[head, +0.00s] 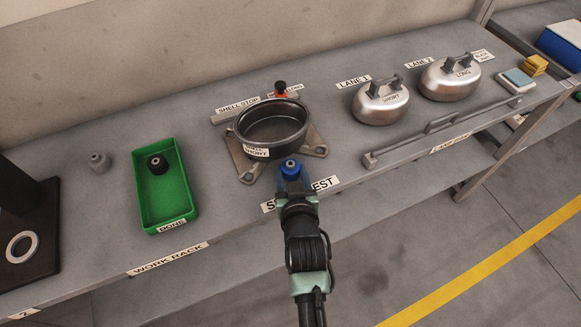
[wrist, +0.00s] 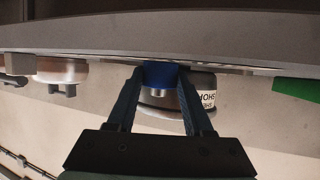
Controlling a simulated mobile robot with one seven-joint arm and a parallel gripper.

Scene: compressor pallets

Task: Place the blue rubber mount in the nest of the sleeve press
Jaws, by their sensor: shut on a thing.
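The blue rubber mount (head: 290,164) is held in my gripper (head: 293,178) over the front edge of the bench, just in front of the open metal shell. In the wrist view the blue mount (wrist: 160,75) sits between the two fingertips (wrist: 159,84), with a metal stud showing. The fingers are shut on it. A dark stand with a pale ring (head: 22,246) is at the left edge, cut off by the frame; I cannot tell whether it is the sleeve press. No nest is clearly visible.
An open metal shell (head: 272,126) sits on a four-footed base (head: 314,150). Two domed lids (head: 381,108) (head: 450,82) and a rail (head: 440,133) are to the right.

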